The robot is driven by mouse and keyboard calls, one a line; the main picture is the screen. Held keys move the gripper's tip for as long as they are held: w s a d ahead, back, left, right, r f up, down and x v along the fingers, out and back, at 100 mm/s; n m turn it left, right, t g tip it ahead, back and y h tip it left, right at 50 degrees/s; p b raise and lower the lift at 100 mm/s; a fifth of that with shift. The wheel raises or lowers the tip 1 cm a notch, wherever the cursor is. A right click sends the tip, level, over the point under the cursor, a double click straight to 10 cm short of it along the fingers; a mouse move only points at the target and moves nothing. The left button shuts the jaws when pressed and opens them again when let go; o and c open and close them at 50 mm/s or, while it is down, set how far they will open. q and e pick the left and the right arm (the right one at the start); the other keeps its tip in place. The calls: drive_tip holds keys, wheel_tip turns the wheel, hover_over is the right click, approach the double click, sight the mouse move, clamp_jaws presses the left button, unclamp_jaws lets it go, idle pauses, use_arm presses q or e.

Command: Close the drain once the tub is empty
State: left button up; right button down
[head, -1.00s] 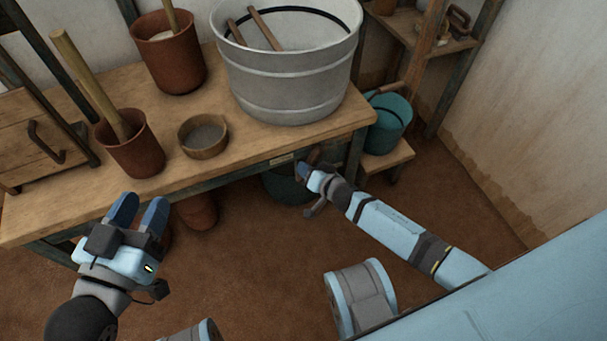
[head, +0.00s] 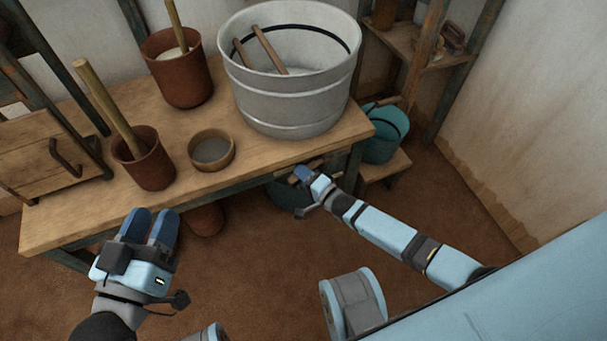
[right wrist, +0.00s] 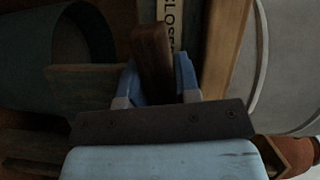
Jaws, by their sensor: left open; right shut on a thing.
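A large pale grey tub (head: 290,107) stands on the wooden bench, with two wooden sticks (head: 268,50) leaning inside. Its pale inside shows, but I cannot tell whether any liquid is left. My right gripper (head: 305,176) is at the bench's front edge below the tub. In the right wrist view its blue fingers (right wrist: 157,88) are shut on a dark wooden drain handle (right wrist: 151,48). A pale label (right wrist: 170,14) reading "CLOSE", partly cut off, is beside the handle. The drain opening is hidden. My left gripper (head: 150,220) is open and empty in front of the bench.
The bench (head: 75,218) also holds a small bowl (head: 212,151), a brown pot with a thick stick (head: 148,172) and a larger brown pot (head: 184,85). A teal bucket (head: 383,135) stands on a low stool at right. A dark vessel (head: 287,198) is under the bench.

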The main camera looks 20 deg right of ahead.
use_arm(q)
drive_tip(key=shift+r, duration=0.15)
use_arm(e)
drive_tip(key=shift+w+r+m, duration=0.1)
drive_tip(key=shift+r+m, duration=0.15)
drive_tip(key=shift+m, duration=0.05)
drive_tip(key=c, duration=0.8)
unclamp_jaws()
drive_tip(key=shift+a, duration=0.1)
drive_tip(key=shift+f, duration=0.1)
drive_tip(key=shift+s, duration=0.2)
